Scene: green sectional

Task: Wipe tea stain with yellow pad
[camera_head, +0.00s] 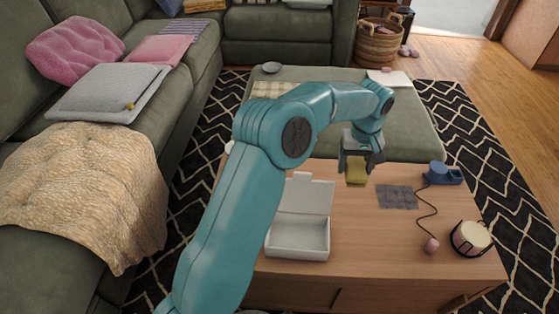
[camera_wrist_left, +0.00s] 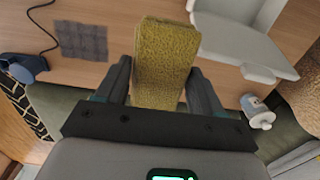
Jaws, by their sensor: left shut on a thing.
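My left gripper (camera_head: 357,155) is shut on the yellow pad (camera_head: 356,174), which hangs down from the fingers over the back of the wooden table (camera_head: 370,265). In the left wrist view the pad (camera_wrist_left: 164,60) stands between the two fingers (camera_wrist_left: 160,82) and reaches past their tips. I cannot tell whether its lower end touches the table. I make out no clear tea stain on the bare wood; the arm and the pad hide part of the tabletop. My right gripper is not in view.
An open white box (camera_head: 298,237) stands left of the pad. To the right lie a flat grey cloth (camera_head: 397,197), a blue device (camera_head: 442,174), a corded pink item (camera_head: 431,245) and a round drum-like container (camera_head: 471,239). The front middle of the table is clear.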

